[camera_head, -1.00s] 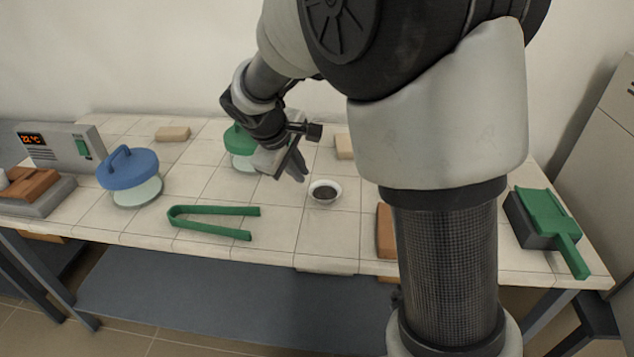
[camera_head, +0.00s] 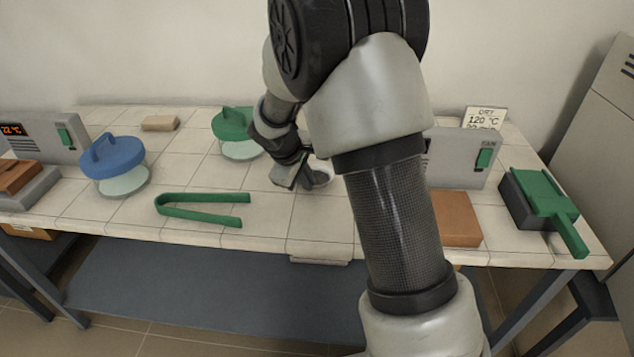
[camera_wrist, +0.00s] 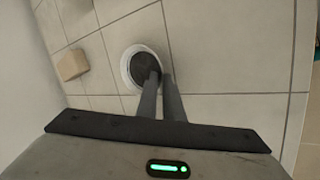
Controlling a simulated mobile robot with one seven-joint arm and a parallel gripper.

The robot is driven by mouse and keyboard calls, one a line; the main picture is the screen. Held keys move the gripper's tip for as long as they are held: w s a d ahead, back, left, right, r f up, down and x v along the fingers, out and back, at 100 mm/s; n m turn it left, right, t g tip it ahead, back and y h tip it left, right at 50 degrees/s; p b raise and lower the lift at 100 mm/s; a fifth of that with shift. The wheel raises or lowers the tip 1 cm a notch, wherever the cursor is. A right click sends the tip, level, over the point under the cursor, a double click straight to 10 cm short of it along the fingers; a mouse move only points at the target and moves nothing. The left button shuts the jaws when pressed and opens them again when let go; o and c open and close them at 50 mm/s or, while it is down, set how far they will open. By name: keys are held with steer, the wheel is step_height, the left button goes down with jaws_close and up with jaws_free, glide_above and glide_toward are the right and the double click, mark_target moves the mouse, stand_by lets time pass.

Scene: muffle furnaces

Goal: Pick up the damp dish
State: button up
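The damp dish is a small white round bowl with dark contents (camera_head: 322,171), on the tiled bench top. In the head view my arm hides part of it. In the wrist view the dish (camera_wrist: 128,65) is seen from above. My gripper (camera_head: 300,185) is at the dish's left side in the head view. In the wrist view its two dark fingers (camera_wrist: 160,74) are a narrow gap apart. One finger overlaps the dark interior and the other lies outside the right rim. I cannot tell whether they touch the dish.
Green tongs (camera_head: 200,210) lie left of the dish. A brown block (camera_head: 458,220), a grey device (camera_head: 460,160) and a green-topped box with a handle (camera_head: 540,200) are at right.

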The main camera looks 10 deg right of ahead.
steer(key=shift+w+f, duration=0.15)
steer(key=shift+f, duration=0.15)
steer(key=shift+r, duration=0.1)
steer(key=shift+c, duration=0.3)
jaws_close()
steer(key=shift+r, duration=0.1)
